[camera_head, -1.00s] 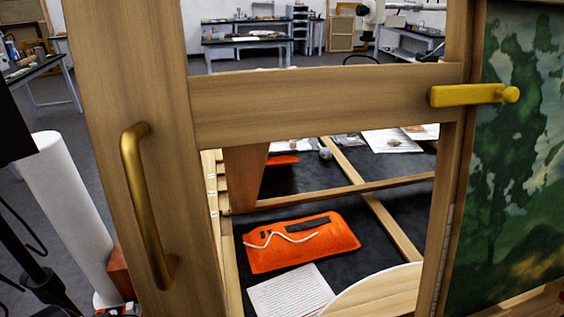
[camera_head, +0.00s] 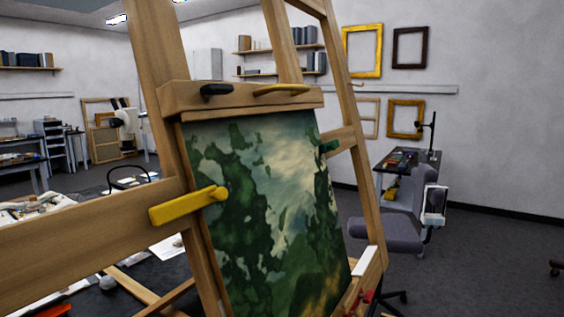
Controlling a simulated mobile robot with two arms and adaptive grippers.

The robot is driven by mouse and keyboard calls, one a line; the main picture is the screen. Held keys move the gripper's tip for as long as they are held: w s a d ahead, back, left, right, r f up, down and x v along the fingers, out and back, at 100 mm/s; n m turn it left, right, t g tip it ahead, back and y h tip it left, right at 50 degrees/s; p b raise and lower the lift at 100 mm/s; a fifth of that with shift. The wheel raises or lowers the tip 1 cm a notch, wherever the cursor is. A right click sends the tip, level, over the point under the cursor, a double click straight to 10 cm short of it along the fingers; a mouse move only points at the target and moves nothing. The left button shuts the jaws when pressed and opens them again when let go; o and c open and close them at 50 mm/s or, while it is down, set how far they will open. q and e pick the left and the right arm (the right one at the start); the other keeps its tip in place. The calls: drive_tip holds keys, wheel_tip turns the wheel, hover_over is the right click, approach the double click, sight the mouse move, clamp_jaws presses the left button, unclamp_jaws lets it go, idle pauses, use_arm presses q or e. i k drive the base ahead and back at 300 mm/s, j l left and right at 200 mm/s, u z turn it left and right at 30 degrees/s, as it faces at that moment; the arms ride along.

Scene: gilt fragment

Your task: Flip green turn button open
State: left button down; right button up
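A small dark green turn button (camera_head: 328,146) sits at the right edge of the green landscape painting (camera_head: 262,200), by the easel's right post. It is small in view, and I cannot tell exactly how far it overlaps the painting. A larger yellow turn button (camera_head: 188,205) lies across the wooden bar and the painting's left edge. A black turn button (camera_head: 216,90) and a gold one (camera_head: 281,90) are on the wooden bar above the painting. Neither of my grippers is in view.
The wooden easel (camera_head: 155,80) fills the middle and lower left. A grey office chair (camera_head: 395,232) stands behind it on the right, before a dark desk (camera_head: 408,158). Grey floor (camera_head: 490,250) is open at the right. Empty frames hang on the back wall.

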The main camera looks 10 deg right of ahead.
sight(325, 147)
drive_tip(key=k+l+u, duration=0.25)
drive_tip(key=l, duration=0.15)
drive_tip(key=l+u, duration=0.25)
drive_tip(key=l, duration=0.2)
drive_tip(key=k+l+u, duration=0.25)
drive_tip(key=k+l, duration=0.05)
drive_tip(key=l, duration=0.05)
